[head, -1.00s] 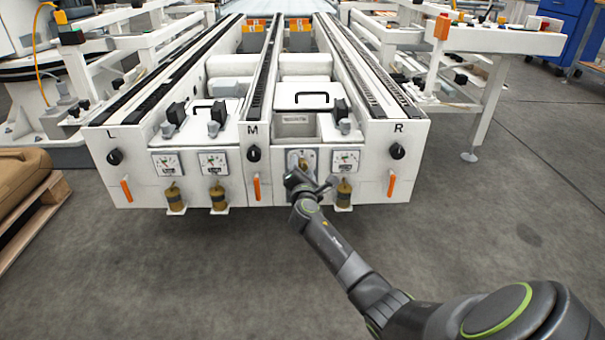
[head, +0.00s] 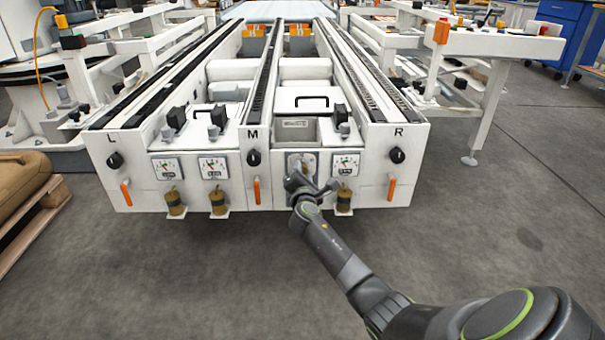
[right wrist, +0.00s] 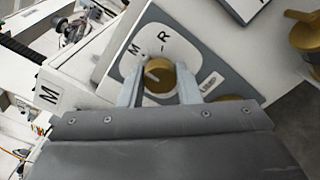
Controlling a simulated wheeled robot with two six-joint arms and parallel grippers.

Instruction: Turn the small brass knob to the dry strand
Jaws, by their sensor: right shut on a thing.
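The small brass knob (right wrist: 159,76) sits on a grey-and-white selector plate (right wrist: 184,47) in the right wrist view. A pale mark shows on its face. The letters M and R are printed on the plate around it, with partly covered lettering at the right. My right gripper (right wrist: 159,86) is shut on the knob, one finger on each side. In the head view my right gripper (head: 306,182) is at the front panel between M and R and hides the knob. The plate's upper part (head: 296,159) shows above it. My left gripper is not in view.
The white conveyor front carries black knobs (head: 397,155) and orange levers (head: 391,188) at L, M and R. Grey floor in front is clear; a pallet (head: 35,222) is at the left.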

